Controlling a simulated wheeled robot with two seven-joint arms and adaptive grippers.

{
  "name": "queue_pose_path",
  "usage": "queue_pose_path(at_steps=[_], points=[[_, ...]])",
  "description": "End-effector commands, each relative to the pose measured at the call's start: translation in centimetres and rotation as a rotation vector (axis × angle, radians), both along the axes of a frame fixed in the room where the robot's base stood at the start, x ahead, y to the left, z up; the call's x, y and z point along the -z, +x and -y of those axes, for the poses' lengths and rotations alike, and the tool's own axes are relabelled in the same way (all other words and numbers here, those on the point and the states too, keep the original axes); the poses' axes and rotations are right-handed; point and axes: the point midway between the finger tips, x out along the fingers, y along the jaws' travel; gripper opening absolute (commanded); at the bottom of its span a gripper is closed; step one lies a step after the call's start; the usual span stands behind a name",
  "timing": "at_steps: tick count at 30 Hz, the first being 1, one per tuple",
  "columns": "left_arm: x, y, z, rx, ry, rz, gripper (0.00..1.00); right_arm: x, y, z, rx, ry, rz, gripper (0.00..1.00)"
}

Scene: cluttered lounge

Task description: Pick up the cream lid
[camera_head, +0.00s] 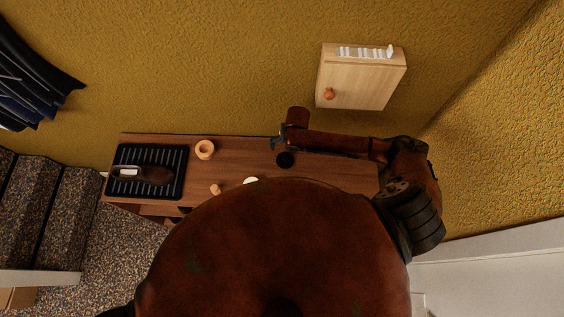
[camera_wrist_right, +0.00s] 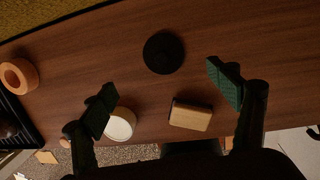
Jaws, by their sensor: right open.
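A round cream lid (camera_wrist_right: 121,124) lies near the front edge of the wooden cabinet top in the right wrist view, close beside the left-hand finger and partly hidden by it. In the head view only a pale sliver of the lid (camera_head: 250,180) shows past my body. My right gripper (camera_wrist_right: 165,92) is open and empty above the top, its fingers spread to either side of the picture. In the head view, the right gripper (camera_head: 278,143) is near the back of the cabinet top. My left gripper is not in view.
A black disc (camera_wrist_right: 164,52) and a wooden block (camera_wrist_right: 190,116) lie near the lid. A wooden ring (camera_head: 205,149) and a black ribbed tray (camera_head: 170,188) holding a brush-like item are further left. A small wall cabinet (camera_head: 358,82) hangs above.

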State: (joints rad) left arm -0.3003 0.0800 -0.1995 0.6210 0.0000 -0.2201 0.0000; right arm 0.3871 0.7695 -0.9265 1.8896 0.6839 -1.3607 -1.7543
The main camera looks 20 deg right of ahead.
Motion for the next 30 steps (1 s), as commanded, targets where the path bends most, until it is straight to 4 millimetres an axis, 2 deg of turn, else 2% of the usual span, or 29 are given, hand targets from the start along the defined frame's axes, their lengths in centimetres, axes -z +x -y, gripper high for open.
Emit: queue_pose_path(at_steps=[1, 4, 8, 17, 27, 30], points=[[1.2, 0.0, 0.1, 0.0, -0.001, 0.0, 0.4, 2.0, 0.4, 0.1, -0.03, -0.018, -0.028, 0.81], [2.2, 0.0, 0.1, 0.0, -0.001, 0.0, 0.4, 4.0, 0.6, 0.3, -0.089, -0.047, -0.083, 0.81], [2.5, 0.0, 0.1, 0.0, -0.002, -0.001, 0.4, 5.3, 0.5, 0.5, -0.128, -0.063, -0.121, 0.81], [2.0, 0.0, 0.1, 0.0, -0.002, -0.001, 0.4, 8.1, 0.6, 0.4, -0.135, -0.063, -0.126, 0.81], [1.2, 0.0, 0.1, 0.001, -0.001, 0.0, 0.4, 12.3, 0.9, 0.2, -0.134, -0.065, -0.126, 0.81], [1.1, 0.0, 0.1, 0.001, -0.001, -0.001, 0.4, 12.8, 0.9, 0.1, -0.134, -0.064, -0.123, 0.81]])
